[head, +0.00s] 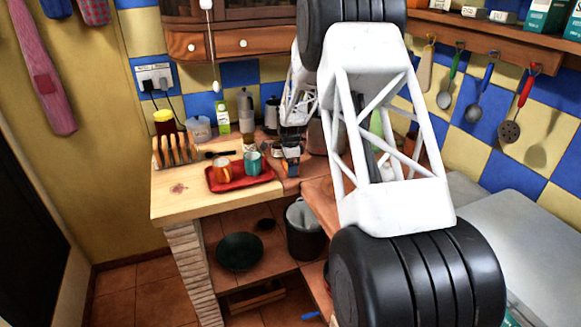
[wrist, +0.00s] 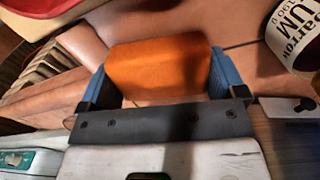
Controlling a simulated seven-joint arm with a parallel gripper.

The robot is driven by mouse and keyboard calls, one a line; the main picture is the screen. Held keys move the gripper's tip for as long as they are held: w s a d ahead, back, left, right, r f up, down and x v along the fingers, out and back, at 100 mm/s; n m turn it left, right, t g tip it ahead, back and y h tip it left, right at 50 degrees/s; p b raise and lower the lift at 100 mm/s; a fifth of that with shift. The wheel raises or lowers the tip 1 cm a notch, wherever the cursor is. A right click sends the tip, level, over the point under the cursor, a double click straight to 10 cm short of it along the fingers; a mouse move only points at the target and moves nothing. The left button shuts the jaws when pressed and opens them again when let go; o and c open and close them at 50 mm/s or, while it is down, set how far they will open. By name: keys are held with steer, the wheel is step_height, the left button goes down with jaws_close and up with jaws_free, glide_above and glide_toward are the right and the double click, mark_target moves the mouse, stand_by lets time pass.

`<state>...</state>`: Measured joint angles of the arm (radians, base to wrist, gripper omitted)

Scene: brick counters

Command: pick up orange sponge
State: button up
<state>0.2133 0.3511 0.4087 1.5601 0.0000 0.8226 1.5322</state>
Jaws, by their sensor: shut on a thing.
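The orange sponge (wrist: 158,68) is a plain block, seen large in the wrist view between the two blue fingers of my gripper (wrist: 160,75). One finger touches each side of it, and the gripper is shut on it. In the head view my gripper (head: 291,160) is small and points down over the counter, just right of the red tray. Only a small orange patch of the sponge shows there. I cannot tell whether the sponge touches the counter.
The red tray (head: 240,182) with an orange mug (head: 221,171) and a teal mug (head: 253,163) is left of my gripper. A labelled container (wrist: 296,38) is close on the right in the wrist view. A toast rack (head: 172,151) stands farther left.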

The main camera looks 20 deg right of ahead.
steer(key=shift+r, duration=0.45)
step_height(320, 180, up, 2)
steer(key=shift+r, duration=0.15)
steer(key=s+a+r, duration=0.1)
steer(key=s+a, duration=0.2)
steer(key=s, duration=1.2)
steer(key=shift+s+a, duration=0.15)
steer(key=shift+s, duration=0.2)
